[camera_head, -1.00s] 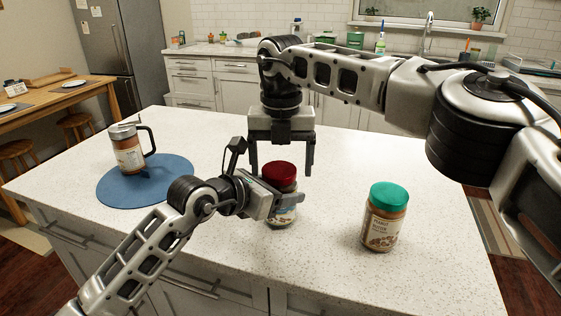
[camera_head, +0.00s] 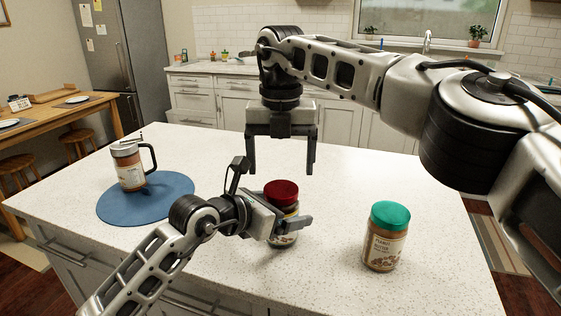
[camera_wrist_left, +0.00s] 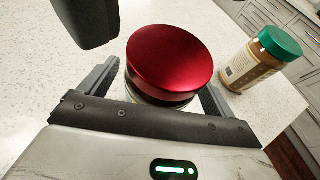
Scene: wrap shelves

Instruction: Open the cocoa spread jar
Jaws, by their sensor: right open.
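A jar with a shiny red lid (camera_head: 281,193) stands on the counter; the left gripper hides much of its body. In the left wrist view the red lid (camera_wrist_left: 168,62) sits on top of the jar. My left gripper (camera_head: 290,228) reaches in from the left, with a finger on each side of the jar below the lid, closed on it. My right gripper (camera_head: 282,168) points down above and behind the lid, open and empty, its two fingers apart. A dark block (camera_wrist_left: 87,20) at the wrist view's top left may be a right finger; I cannot be sure.
A peanut butter jar (camera_head: 384,250) with a green lid stands to the right, also seen in the wrist view (camera_wrist_left: 250,67). The white counter (camera_head: 205,255) is otherwise mostly clear.

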